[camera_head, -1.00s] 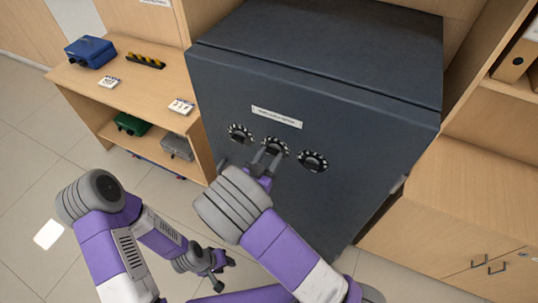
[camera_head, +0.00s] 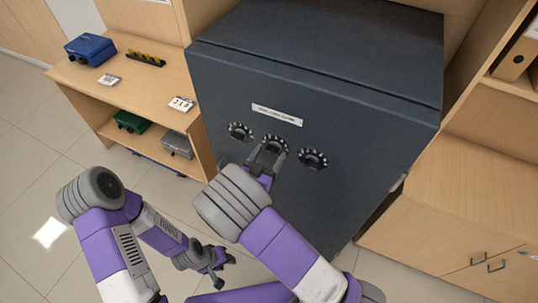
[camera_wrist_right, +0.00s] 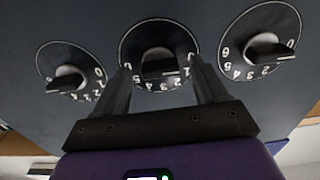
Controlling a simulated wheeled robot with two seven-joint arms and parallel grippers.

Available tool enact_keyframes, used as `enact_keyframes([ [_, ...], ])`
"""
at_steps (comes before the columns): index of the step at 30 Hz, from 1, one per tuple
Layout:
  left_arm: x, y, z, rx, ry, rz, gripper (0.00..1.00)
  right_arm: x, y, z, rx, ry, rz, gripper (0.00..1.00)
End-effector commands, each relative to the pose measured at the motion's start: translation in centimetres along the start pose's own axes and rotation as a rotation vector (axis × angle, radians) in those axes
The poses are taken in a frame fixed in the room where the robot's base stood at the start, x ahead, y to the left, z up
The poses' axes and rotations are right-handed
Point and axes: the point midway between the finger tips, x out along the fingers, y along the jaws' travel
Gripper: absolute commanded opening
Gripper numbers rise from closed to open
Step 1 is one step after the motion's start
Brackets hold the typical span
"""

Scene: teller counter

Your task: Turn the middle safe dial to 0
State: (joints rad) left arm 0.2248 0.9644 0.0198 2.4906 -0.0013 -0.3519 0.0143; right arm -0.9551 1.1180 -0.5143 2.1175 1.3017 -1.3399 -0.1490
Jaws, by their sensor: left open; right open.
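The dark grey safe (camera_head: 345,110) has three black dials in a row on its front. The middle dial (camera_head: 274,146) is partly behind my right gripper (camera_head: 266,160). In the right wrist view, the middle dial (camera_wrist_right: 158,55) has its bar knob lying about level, between the two open fingers of my right gripper (camera_wrist_right: 160,85). I cannot tell whether the fingers touch the knob. The left-hand dial (camera_head: 240,131) and right-hand dial (camera_head: 312,159) stand clear beside it. My left gripper (camera_head: 216,266) hangs low, open and empty, away from the safe.
A label strip (camera_head: 277,115) sits above the dials. A wooden shelf unit (camera_head: 120,90) at left holds a blue cash box (camera_head: 90,50), a green box (camera_head: 131,122) and a grey box (camera_head: 177,144). Wooden cabinets (camera_head: 455,215) stand at right.

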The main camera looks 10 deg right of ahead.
Motion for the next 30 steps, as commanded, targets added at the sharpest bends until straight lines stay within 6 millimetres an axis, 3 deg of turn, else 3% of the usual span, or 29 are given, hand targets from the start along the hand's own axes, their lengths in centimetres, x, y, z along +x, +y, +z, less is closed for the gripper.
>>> enact_keyframes([
  [13,-0.2,0.1,0.0,0.000,0.000,0.000,0.40,-6.6,-0.1,0.0,-0.001,0.000,-0.004,0.72],
  [30,-0.2,0.1,0.0,0.000,0.000,0.000,0.40,-7.3,0.0,0.0,-0.001,0.000,-0.001,0.72],
])
